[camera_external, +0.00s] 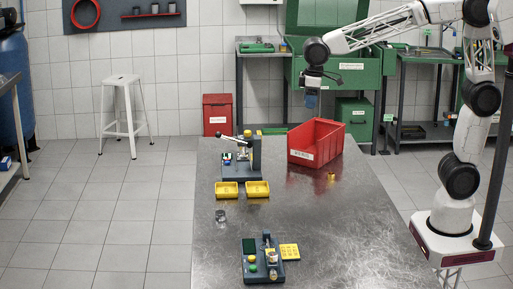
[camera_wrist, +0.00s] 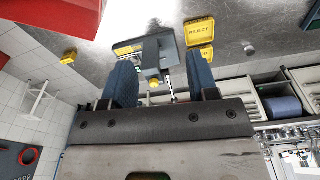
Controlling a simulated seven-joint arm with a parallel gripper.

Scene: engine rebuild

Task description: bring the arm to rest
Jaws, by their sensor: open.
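My gripper (camera_external: 312,102) hangs from my arm high above the far end of the metal table, left of and above the red bin. In the wrist view, its two dark blue fingers (camera_wrist: 161,78) are spread apart. Nothing is seen held between them; the press station shows beyond the gap. My arm reaches left from its base at the table's right side, with no visible contact with anything.
The metal table (camera_external: 330,235) bears a red bin (camera_external: 302,156), a lever press (camera_external: 240,170), two yellow trays (camera_external: 227,190), a brass part (camera_external: 331,176), a small metal cylinder (camera_external: 221,215) and a grey station (camera_external: 262,270). Green workbenches stand behind. The table's right front is clear.

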